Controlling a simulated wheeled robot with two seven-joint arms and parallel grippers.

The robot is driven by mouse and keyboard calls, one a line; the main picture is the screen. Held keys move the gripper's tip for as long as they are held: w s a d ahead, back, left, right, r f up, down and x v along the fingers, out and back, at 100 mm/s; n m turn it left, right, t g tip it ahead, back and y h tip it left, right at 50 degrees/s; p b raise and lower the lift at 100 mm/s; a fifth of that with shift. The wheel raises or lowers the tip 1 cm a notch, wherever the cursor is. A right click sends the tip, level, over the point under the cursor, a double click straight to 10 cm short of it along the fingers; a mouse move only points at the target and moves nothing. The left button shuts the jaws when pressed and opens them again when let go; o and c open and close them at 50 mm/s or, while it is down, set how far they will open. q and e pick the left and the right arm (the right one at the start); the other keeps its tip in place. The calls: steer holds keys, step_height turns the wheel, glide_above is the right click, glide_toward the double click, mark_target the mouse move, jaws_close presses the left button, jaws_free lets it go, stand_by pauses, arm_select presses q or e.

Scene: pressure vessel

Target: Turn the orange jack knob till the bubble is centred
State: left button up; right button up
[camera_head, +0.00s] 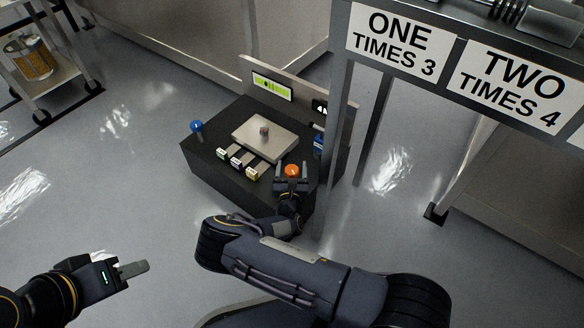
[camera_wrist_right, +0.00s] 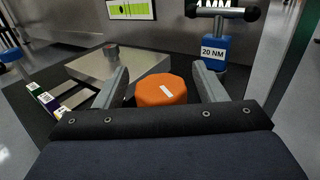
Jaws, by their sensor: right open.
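The orange jack knob (camera_head: 291,170) stands at the front right of a black block. In the right wrist view the orange knob (camera_wrist_right: 162,92), with a small white mark on top, sits between the fingers of my right gripper (camera_wrist_right: 162,88). Those fingers are open, with a gap on each side of the knob. My right gripper also shows in the head view (camera_head: 291,186).
A metal plate (camera_head: 264,138) with a small post lies on the black block (camera_head: 200,158). Several small labelled blocks line its front. A blue 20 NM tool (camera_wrist_right: 213,51) stands behind the knob. A signed frame (camera_head: 342,120) rises close at right.

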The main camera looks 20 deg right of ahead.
steer(key=shift+w+d, duration=0.2)
steer(key=shift+w, duration=0.4)
steer(key=c, duration=1)
steer(key=shift+o, duration=0.2)
